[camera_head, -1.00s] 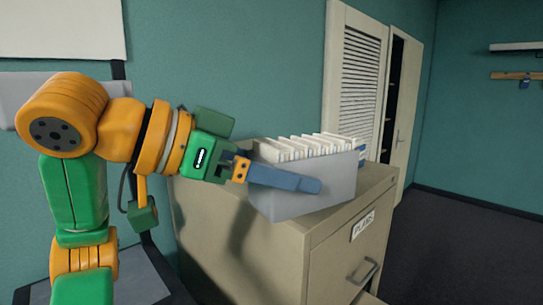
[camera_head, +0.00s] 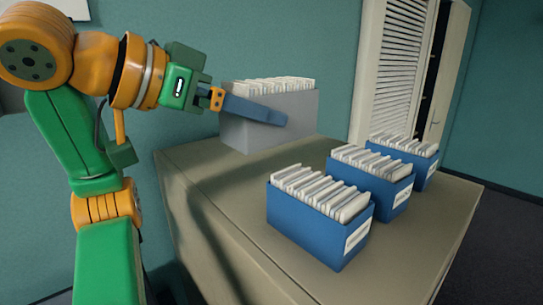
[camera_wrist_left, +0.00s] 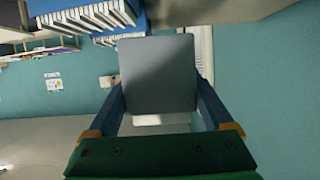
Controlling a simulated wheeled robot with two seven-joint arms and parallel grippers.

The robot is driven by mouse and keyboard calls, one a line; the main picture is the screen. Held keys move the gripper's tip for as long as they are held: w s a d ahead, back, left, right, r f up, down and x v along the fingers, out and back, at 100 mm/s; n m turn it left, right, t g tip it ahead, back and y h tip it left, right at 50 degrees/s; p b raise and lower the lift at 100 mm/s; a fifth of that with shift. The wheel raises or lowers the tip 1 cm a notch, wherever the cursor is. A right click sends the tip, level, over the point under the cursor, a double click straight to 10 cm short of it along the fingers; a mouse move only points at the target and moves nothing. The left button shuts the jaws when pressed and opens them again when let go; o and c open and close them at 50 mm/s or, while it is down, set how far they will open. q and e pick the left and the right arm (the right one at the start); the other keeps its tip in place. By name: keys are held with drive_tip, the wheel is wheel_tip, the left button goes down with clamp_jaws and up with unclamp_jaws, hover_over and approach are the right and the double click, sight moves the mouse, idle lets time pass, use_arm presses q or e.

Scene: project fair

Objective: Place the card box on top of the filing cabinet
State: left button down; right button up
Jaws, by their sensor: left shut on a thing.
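The card box (camera_head: 290,118) is light grey and packed with white cards. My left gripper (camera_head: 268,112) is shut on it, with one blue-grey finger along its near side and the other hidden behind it. In the left wrist view the grey box (camera_wrist_left: 158,75) sits between both fingers. The filing cabinet (camera_head: 225,185) is beige with a flat top. In the head view the box is upright at the far left part of that top; I cannot tell whether it touches it. My right gripper is not in view.
Three blue boxes of cards stand in a row on the cabinet top: a near one (camera_head: 310,225), a middle one (camera_head: 380,190) and a far one (camera_head: 420,165). Bare top lies left of them. A teal wall (camera_head: 300,40) and a louvred door (camera_head: 400,50) are behind.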

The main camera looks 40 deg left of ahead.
use_arm(q)
drive_tip(key=w+a+f, duration=0.4)
drive_tip(key=w+f, duration=0.1)
drive_tip(key=w+a+f, duration=0.2)
drive_tip(key=w, duration=0.1)
drive_tip(key=shift+w+a+f, duration=0.1)
drive_tip(key=shift+a+f, duration=0.2)
drive_tip(key=shift+w+a+f+b, duration=0.1)
drive_tip(key=shift+w+f+b, duration=0.05)
drive_tip(key=shift+f+b, duration=0.2)
drive_tip(key=f+b, duration=0.2)
drive_tip(key=f, duration=0.1)
drive_tip(key=w+f+b, duration=0.1)
drive_tip(key=shift+a+f+b, duration=0.15)
drive_tip(key=shift+a+b, duration=0.15)
drive_tip(key=shift+b, duration=0.05)
drive_tip(key=shift+r+p, duration=0.35)
drive_tip(key=shift+s+d+f+b, duration=0.1)
drive_tip(key=shift+f+b, duration=0.1)
drive_tip(key=shift+b, duration=0.1)
unclamp_jaws()
drive_tip(key=shift+r, duration=0.1)
drive_tip(key=shift+r+p, duration=0.2)
drive_tip(key=shift+p, duration=0.15)
drive_tip(key=v, duration=1.2)
drive_tip(key=shift+s+r, duration=0.1)
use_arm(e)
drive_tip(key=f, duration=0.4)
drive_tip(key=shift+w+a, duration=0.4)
